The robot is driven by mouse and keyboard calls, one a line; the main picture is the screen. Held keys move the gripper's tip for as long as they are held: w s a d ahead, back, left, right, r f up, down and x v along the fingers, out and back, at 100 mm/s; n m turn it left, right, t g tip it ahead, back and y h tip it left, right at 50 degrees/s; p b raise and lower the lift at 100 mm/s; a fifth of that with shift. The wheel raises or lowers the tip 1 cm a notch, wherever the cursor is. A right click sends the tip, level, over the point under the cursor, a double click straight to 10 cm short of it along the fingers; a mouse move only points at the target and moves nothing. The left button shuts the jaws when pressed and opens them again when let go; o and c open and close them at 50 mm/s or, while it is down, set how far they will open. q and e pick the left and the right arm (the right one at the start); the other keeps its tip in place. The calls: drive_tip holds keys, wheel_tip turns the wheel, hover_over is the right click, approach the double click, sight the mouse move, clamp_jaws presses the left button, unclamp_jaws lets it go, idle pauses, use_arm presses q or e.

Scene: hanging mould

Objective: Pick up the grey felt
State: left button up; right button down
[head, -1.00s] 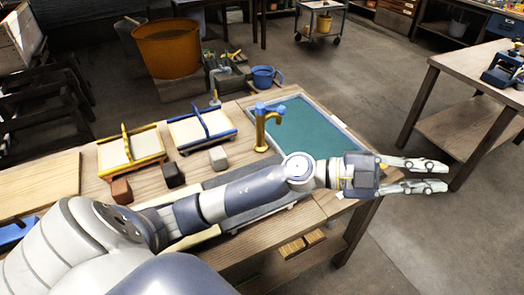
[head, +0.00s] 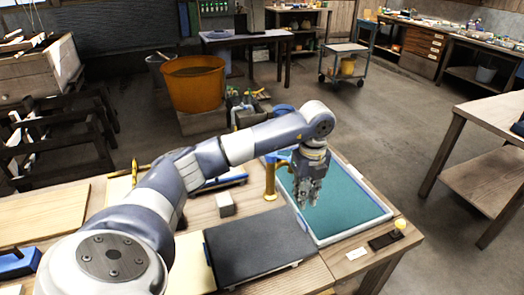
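A dark grey flat sheet, which looks like the grey felt (head: 260,245), lies on the wooden table in front of the teal-filled tray. A thin pale edge shows under its front side. My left gripper (head: 308,203) points down over the left part of the tray, beyond and to the right of the sheet. Its fingers stand apart with nothing seen between them, and it does not touch the sheet. My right gripper is not in view.
The tray (head: 388,213) has a pale rim. A dark small plate (head: 384,240) with a yellow knob is at the right edge. My arm hides the table's left middle.

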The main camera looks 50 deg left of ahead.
sight(302, 218)
use_arm(q)
wheel_tip(302, 218, down, 4)
drive_tip(key=shift+r, duration=0.2)
drive_tip(key=f, duration=0.1)
drive_tip(key=f+p, duration=0.1)
drive_tip(key=f, duration=0.1)
drive_tip(key=f+p, duration=0.1)
drive_tip(key=shift+s+d+f, duration=0.1)
drive_tip(key=shift+s+f, duration=0.15)
drive_tip(key=shift+f, duration=0.5)
clamp_jaws()
